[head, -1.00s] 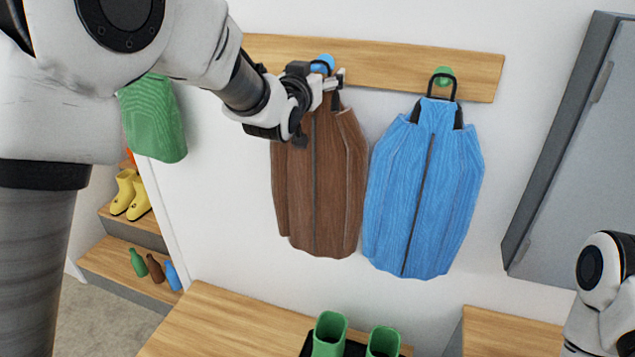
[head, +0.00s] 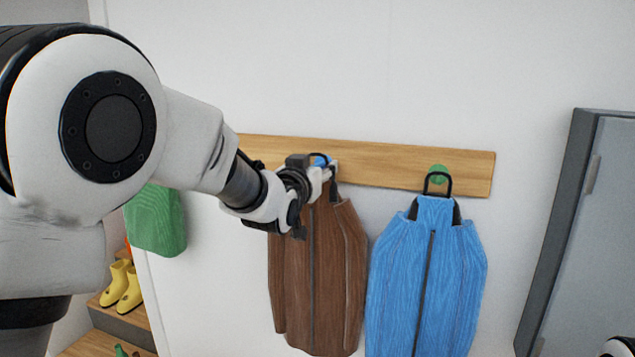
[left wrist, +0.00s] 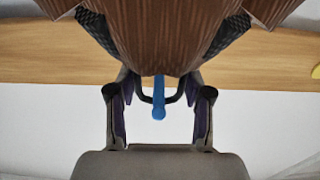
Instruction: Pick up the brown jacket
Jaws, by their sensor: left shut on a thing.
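The brown jacket (head: 318,270) hangs from a blue peg (head: 321,161) on a wooden wall rail. My left gripper (head: 328,170) is at the jacket's top, by the hanging loop, shut on the jacket. In the left wrist view the jacket (left wrist: 165,35) fills the top middle, and the blue peg (left wrist: 159,100) shows between the fingers of my left gripper (left wrist: 158,105). The dark loop still lies around or against the peg; I cannot tell exactly which.
A blue jacket (head: 425,285) hangs close on the right from a green peg (head: 437,174). The wooden rail (head: 400,170) runs behind. A grey cabinet (head: 590,230) stands at the right. A green garment (head: 155,220) and yellow boots (head: 122,287) are at the left.

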